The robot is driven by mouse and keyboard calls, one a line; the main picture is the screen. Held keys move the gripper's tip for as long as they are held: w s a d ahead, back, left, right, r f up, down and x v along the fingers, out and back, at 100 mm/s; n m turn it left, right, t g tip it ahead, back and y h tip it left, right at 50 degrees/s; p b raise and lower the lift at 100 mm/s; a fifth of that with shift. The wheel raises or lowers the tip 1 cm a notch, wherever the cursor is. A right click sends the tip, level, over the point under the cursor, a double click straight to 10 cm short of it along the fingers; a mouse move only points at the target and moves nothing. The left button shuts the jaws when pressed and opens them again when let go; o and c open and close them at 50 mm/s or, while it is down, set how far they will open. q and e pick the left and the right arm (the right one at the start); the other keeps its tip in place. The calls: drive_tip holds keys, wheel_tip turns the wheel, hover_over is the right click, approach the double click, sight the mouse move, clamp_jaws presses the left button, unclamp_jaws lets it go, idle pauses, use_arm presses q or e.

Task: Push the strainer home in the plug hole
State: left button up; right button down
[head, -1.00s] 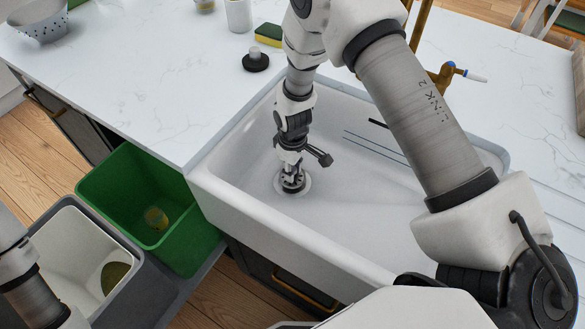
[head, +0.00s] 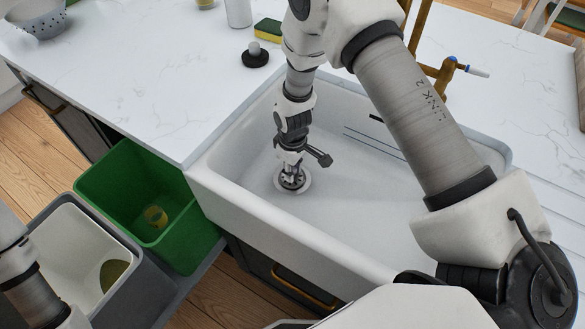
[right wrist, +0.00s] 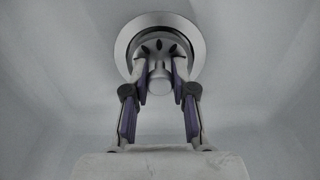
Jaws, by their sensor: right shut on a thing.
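The strainer (head: 291,181) sits at the plug hole (head: 305,186) in the floor of the white sink (head: 350,215). In the right wrist view the strainer (right wrist: 150,46) shows dark slots and a pale knob (right wrist: 159,82), with the bright metal ring of the plug hole (right wrist: 196,48) around it. Whether it is fully seated I cannot tell. My right gripper (head: 292,176) points down into the sink, shut on the strainer's knob; its fingers (right wrist: 160,75) stand on both sides of the knob. The left arm shows at the lower left, but its gripper is out of view.
A dark stopper with a grey knob (head: 255,57) and a green-yellow sponge (head: 268,30) lie on the counter behind the sink. A brass tap (head: 443,78) stands at the back right. Green (head: 190,215) and white (head: 60,245) bins stand left. The sink floor's right side is clear.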

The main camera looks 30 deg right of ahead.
drive_tip(key=shift+f+b, duration=0.3)
drive_tip(key=shift+f, duration=0.25)
drive_tip(key=c, duration=0.9)
unclamp_jaws()
drive_tip(key=shift+o, duration=0.2)
drive_tip(key=shift+r, duration=0.1)
wheel_tip(320, 180, up, 12)
